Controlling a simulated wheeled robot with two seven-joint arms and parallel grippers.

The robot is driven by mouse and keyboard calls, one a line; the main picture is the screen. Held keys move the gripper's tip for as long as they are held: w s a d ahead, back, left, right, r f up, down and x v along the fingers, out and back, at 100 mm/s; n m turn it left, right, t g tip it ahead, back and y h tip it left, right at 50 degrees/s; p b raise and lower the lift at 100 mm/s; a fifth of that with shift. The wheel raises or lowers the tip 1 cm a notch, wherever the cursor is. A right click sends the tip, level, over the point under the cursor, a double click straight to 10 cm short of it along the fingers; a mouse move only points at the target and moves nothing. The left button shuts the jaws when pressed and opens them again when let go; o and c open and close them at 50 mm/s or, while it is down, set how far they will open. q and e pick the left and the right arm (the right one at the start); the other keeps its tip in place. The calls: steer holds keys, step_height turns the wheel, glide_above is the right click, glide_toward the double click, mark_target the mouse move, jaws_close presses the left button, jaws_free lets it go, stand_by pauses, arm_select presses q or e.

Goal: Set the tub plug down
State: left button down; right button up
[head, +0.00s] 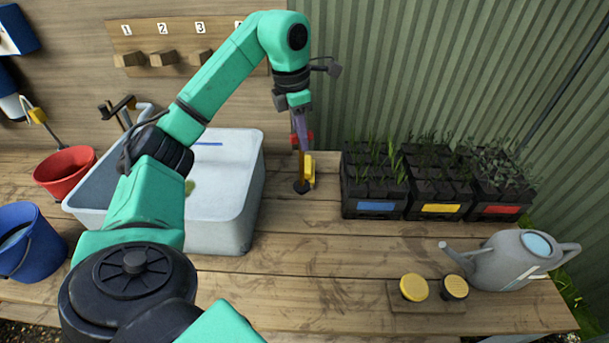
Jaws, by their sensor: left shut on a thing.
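My left gripper (300,118) reaches down from above, just right of the grey tub (252,190). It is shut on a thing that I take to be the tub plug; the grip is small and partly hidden. A small dark piece (301,186), perhaps the plug, shows below the gripper, at the tabletop beside a yellow upright piece (309,170). A red part (306,138) shows near the fingers. I cannot tell whether the dark piece touches the wood. My right gripper is not in view.
Black planters (374,208) with seedlings stand to the right. A grey watering can (505,262) and yellow-topped round piece (414,288) are at front right. Red (65,172) and blue (33,245) buckets are at left. The wooden table (320,260) is clear at front centre.

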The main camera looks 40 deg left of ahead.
arm_select(q)
glide_above(304, 184)
step_height(304, 184, down, 9)
steer(key=shift+a+r+p, duration=0.1)
steer(key=shift+p, duration=0.25)
steer(key=shift+f, duration=0.4)
steer(key=shift+w, duration=0.15)
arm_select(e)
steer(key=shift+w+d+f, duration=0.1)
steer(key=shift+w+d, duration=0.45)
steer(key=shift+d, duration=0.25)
arm_select(q)
steer(key=shift+f, duration=0.15)
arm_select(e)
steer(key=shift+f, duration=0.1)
arm_select(q)
steer(key=c, duration=0.8)
jaws_free()
steer(key=shift+c, duration=0.2)
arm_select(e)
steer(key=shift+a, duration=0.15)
